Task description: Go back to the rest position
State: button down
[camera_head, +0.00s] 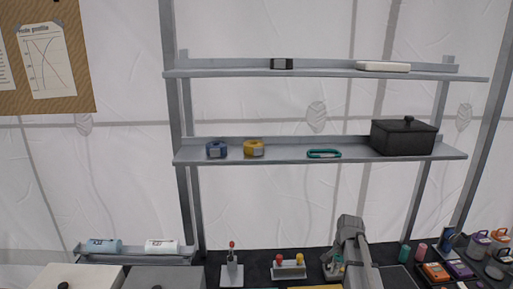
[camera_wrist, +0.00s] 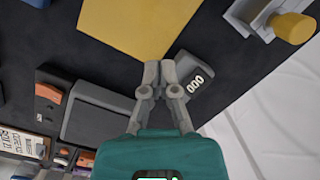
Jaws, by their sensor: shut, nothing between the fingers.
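My gripper (camera_wrist: 160,66) shows in the wrist view with its two grey fingers shut and nothing between them. The fingertips are over the dark worktop, beside a small dark device (camera_wrist: 196,81) marked "000" and below the edge of a yellow sheet (camera_wrist: 125,25). I cannot tell how high above the worktop they are. In the head view my grey arm rises at the lower right of centre, in front of the bench. My fingertips cannot be made out there.
A stand with red and yellow knobs (camera_head: 289,268) is left of my arm. Containers crowd the right.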

jog(key=s+a+n+h, duration=0.1)
jog(key=s+a+n, duration=0.9)
jog(key=s, duration=0.6)
jog(key=shift+a+h, duration=0.3)
jog(key=shift+a, duration=0.15)
jog(key=shift+f, duration=0.1)
